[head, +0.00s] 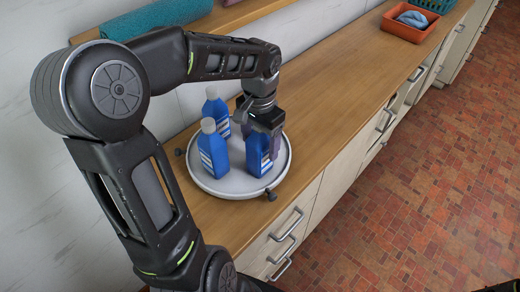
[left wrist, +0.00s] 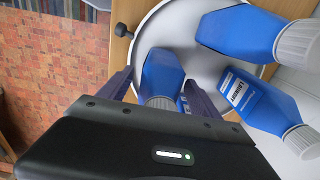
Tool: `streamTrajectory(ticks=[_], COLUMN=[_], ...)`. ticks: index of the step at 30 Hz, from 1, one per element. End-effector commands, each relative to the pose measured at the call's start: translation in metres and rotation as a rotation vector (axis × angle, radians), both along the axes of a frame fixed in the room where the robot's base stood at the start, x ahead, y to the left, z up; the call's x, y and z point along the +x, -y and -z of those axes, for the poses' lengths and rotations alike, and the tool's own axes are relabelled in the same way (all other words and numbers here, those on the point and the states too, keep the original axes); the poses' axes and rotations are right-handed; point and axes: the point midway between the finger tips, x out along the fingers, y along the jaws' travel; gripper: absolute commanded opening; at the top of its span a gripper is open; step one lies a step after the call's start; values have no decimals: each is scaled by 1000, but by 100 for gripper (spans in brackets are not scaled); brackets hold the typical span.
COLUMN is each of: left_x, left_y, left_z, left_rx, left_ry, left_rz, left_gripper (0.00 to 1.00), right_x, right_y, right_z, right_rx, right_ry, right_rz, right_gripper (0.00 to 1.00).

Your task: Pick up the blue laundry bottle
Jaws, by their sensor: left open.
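Three blue bottles stand on a round white tray (head: 222,187) in the head view: one at the back (head: 216,106), one at the left (head: 213,153) and one at the right (head: 256,155). My left gripper (head: 264,140) is over the right bottle and hides its top. In the left wrist view, the open fingers of my left gripper (left wrist: 160,92) are on either side of a blue bottle (left wrist: 162,74). Another bottle there (left wrist: 246,103) has a label that seems to read laundry; a third bottle (left wrist: 238,32) shows no label. My right gripper is not in view.
The tray has dark knobs (head: 271,194) at its rim. The wooden counter (head: 335,85) is clear beyond the tray. An orange bin (head: 403,30) with a blue cloth stands farther along. A teal rolled towel (head: 160,16) lies on the shelf by the wall.

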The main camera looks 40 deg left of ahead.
Motion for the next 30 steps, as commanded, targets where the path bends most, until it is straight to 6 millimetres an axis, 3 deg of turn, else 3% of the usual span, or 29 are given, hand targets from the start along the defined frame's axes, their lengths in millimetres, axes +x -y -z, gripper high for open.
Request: streamTrajectory(ticks=[12,30], left_x=[0,0], left_y=[0,0], left_z=[0,0], left_rx=[0,0], left_ry=[0,0], left_rz=[0,0], left_gripper=[72,23], right_x=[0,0], right_y=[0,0], right_z=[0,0], right_rx=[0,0], right_ry=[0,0], right_rz=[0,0], right_gripper=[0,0])
